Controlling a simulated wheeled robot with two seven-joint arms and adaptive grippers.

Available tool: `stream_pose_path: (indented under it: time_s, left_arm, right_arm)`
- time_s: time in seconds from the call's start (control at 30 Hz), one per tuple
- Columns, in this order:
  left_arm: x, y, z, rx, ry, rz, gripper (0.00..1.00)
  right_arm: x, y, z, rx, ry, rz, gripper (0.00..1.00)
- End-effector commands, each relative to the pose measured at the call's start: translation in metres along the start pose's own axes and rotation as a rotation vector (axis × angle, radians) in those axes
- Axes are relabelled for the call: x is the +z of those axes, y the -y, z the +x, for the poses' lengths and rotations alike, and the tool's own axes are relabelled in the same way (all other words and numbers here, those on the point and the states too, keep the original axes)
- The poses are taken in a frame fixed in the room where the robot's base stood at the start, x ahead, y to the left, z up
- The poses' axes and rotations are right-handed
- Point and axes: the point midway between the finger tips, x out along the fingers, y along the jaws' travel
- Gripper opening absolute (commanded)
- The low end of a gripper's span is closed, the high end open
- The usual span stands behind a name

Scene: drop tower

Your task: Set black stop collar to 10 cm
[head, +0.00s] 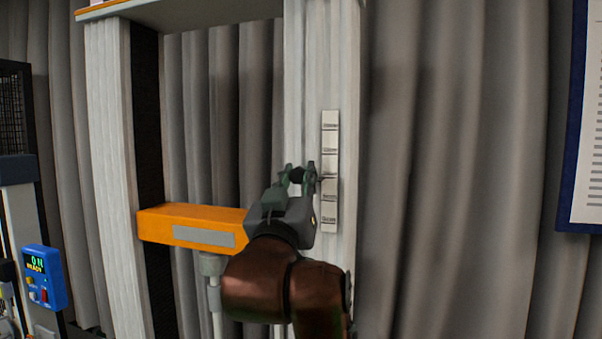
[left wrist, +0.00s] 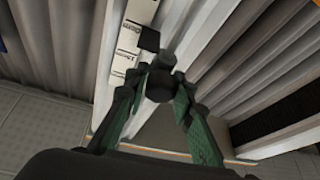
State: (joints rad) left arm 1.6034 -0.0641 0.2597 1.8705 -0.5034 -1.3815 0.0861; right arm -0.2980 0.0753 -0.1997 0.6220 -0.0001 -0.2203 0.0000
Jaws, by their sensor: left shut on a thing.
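My left gripper (head: 299,176) is at the right-hand post (head: 344,60) of the tower in the head view, next to the white scale strip (head: 330,165). Its fingers are shut on a dark round knob, part of the black stop collar, which shows between the fingertips in the left wrist view (left wrist: 160,86). A black square piece (left wrist: 148,38) overlaps the edge of the scale strip (left wrist: 125,62) in that view. The gripper hides most of the collar in the head view. The scale's labels are too small to read surely. My right gripper is not in view.
An orange crossbar (head: 180,222) with a grey plate spans the tower below and left of my gripper. A blue display box (head: 44,277) is at the lower left. A grey curtain (head: 450,150) hangs behind, and a blue-framed chart (head: 585,120) is at the right.

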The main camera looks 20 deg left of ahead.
Motion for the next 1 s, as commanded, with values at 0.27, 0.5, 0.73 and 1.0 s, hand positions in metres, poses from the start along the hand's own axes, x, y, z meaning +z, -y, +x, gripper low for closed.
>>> stream_pose_path:
  time_s: [0.27, 0.5, 0.73, 1.0]
  left_arm:
    - [0.000, 0.000, 0.001, -0.001, 0.001, 0.000, 0.33]
    - [0.000, -0.001, 0.001, 0.000, 0.000, 0.000, 0.41]
    - [-0.001, -0.001, -0.004, 0.001, -0.001, -0.001, 0.41]
    - [-0.001, -0.001, -0.048, 0.003, -0.003, -0.002, 0.41]
  right_arm:
    - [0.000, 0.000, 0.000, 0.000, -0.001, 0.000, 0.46]
    - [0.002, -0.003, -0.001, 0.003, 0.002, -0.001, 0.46]
    - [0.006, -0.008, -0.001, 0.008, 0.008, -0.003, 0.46]
    - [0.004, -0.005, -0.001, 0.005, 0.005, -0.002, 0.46]
